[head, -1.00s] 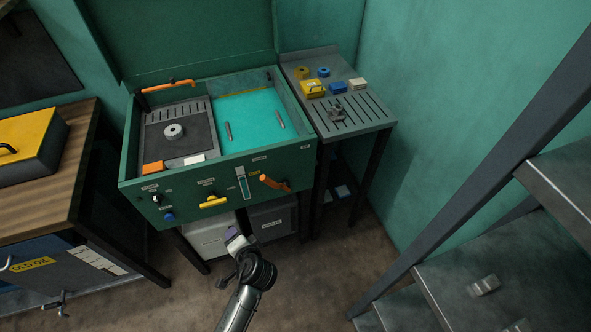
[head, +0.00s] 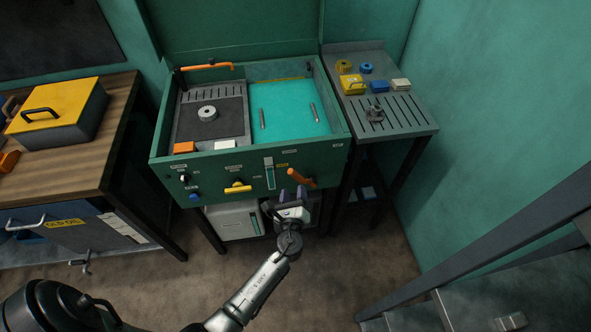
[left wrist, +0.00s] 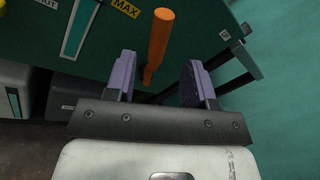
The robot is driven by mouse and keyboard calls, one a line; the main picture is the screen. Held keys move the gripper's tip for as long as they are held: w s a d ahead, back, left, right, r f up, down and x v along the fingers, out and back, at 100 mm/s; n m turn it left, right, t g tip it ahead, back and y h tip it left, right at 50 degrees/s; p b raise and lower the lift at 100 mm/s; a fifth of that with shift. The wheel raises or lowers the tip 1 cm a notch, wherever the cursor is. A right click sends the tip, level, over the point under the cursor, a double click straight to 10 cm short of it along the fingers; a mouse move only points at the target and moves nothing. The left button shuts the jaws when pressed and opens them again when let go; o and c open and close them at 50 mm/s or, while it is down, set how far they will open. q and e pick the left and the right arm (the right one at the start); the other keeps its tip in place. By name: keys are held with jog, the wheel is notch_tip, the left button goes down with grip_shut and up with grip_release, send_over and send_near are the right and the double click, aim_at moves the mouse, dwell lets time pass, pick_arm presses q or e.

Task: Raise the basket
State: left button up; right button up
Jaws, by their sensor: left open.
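The green washer cabinet (head: 262,187) has an open top. Inside it on the left lies a dark grey tray (head: 232,117) with a round light part (head: 207,113) on it, which may be the basket; I cannot tell for sure. Teal liquid or floor fills the right half. An orange lever (head: 301,178) sticks out of the front panel, at its right. My left gripper (head: 291,194) is open just below and in front of this lever. In the left wrist view the orange lever (left wrist: 158,42) shows between the purple fingers, beyond them. My right gripper is not in view.
A side table (head: 408,118) with small yellow, blue and white items stands right of the cabinet. A wooden bench (head: 112,120) with a yellow-lidded box is at the left. Grey steps (head: 470,300) are at lower right. A white container (head: 235,221) stands beneath the cabinet.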

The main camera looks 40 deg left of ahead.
pick_arm(q)
jog(key=x, duration=0.9)
jog(key=shift+b, duration=0.45)
jog(key=shift+w+a, duration=0.1)
jog(key=shift+c, duration=0.3)
grip_shut()
